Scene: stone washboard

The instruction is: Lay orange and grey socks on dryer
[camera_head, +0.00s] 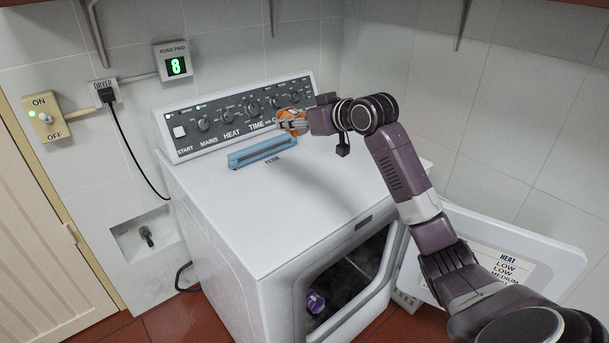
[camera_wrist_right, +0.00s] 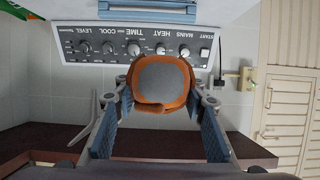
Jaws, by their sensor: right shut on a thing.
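My right gripper (camera_head: 291,122) is shut on the orange and grey socks (camera_head: 298,114), a rounded bundle. In the head view they show in front of the right part of the dryer's control panel, mostly behind the fingers. In the right wrist view the bundle (camera_wrist_right: 162,82) has a grey face and an orange rim and sits between the fingertips (camera_wrist_right: 160,108). The white dryer (camera_head: 265,205) has a bare flat top with my arm's shadow on it. The gap between socks and top cannot be judged exactly. My left gripper is not in view.
A blue filter piece (camera_head: 262,152) stands at the back of the dryer top. The control panel (camera_head: 235,116) rises behind it. The dryer door (camera_head: 545,262) hangs open at the front right. A purple item (camera_head: 315,302) lies inside the drum. The front and left of the top are clear.

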